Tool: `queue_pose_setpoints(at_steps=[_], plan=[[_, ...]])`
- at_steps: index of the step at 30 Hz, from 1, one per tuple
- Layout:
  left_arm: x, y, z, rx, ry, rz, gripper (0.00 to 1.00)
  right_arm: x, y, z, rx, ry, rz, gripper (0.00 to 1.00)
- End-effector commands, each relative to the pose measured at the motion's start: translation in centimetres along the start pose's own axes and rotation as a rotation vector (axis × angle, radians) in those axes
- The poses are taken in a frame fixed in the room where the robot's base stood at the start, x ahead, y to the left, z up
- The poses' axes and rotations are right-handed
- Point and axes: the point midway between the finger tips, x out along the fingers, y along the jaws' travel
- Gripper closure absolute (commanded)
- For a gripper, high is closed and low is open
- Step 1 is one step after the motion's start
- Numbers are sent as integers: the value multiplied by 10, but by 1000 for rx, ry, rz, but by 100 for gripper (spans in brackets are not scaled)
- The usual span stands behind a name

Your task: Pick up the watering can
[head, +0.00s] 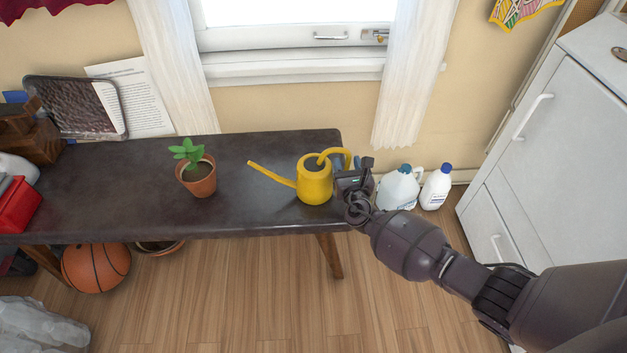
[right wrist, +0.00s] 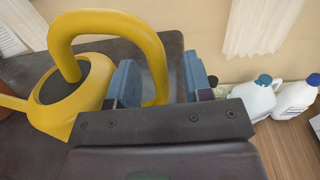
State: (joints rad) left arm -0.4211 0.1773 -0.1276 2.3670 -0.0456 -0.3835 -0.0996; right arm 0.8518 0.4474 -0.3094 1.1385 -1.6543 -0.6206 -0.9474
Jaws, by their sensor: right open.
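The yellow watering can (head: 314,184) stands upright near the right end of the dark bench (head: 110,200), its spout to the left and its looped handle to the right. In the right wrist view the can (right wrist: 70,105) fills the left side. My right gripper (head: 349,164) is at the handle side of the can. Its two blue finger pads (right wrist: 160,82) are apart, with the lower part of the handle loop between them. I cannot tell whether a pad touches the handle. My left gripper is not in view.
A potted plant (head: 196,172) stands on the bench left of the can. White bottles (head: 398,188) stand on the floor past the bench's right end, close to my right gripper. A white cabinet (head: 545,140) is at the right. A basketball (head: 96,267) lies under the bench.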

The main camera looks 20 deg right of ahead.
Motion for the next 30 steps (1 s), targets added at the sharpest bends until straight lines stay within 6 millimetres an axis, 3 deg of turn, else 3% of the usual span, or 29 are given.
queue_pose_setpoints(at_steps=[8,18,30], plan=[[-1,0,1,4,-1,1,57,4,0,1,1,-1,0,54],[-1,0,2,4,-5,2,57,3,0,1,0,-1,-1,100],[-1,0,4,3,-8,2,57,3,-1,-1,-5,1,-2,100]])
